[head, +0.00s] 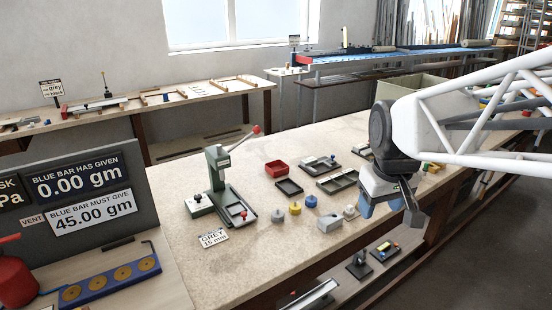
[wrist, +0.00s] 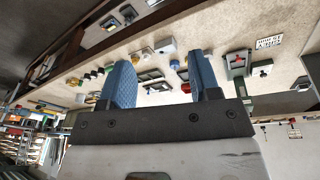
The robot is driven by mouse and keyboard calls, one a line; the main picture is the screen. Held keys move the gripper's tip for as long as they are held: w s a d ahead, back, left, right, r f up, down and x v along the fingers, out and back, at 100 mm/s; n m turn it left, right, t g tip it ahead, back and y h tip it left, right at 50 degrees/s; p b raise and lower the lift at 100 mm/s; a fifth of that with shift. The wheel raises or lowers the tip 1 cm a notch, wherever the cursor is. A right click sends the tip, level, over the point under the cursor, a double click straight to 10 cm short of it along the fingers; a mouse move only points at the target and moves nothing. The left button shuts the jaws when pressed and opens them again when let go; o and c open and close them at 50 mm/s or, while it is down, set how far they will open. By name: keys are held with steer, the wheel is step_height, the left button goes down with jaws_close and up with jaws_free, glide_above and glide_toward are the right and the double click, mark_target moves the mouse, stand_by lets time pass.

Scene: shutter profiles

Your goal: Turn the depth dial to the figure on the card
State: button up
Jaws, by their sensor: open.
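A white card (head: 213,238) reading "GREY 15 mm" lies at the bench's front left; it also shows in the wrist view (wrist: 268,42). Behind it stands a green press (head: 217,170) with a red-knobbed lever, which also shows in the wrist view (wrist: 238,62). A small grey box with a dark knob (head: 198,203) sits at its left; I cannot tell whether this is the depth dial, and no scale is readable. My gripper (head: 383,207), with blue fingers, is open and empty, well right of the press. It also shows in the wrist view (wrist: 160,65).
Grey, yellow (head: 295,208) and blue (head: 311,201) pieces, a grey block (head: 330,223), a red bin (head: 276,168) and black trays (head: 338,181) lie between press and gripper. A display board (head: 85,190) stands at left. Bare benchtop lies before the pieces.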

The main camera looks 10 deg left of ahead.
steer(key=w+a+n, duration=0.4)
steer(key=w+a, duration=0.7)
steer(key=n+g, duration=0.2)
steer(key=n, duration=1)
glide_toward(197, 196)
steer(key=shift+d+f, duration=0.35)
steer(key=shift+f, duration=0.05)
steer(key=shift+w+a+f, duration=0.2)
steer(key=shift+a+f, duration=0.05)
steer(key=shift+a, duration=0.1)
steer(key=shift+f, duration=0.15)
steer(key=shift+f, duration=3.8)
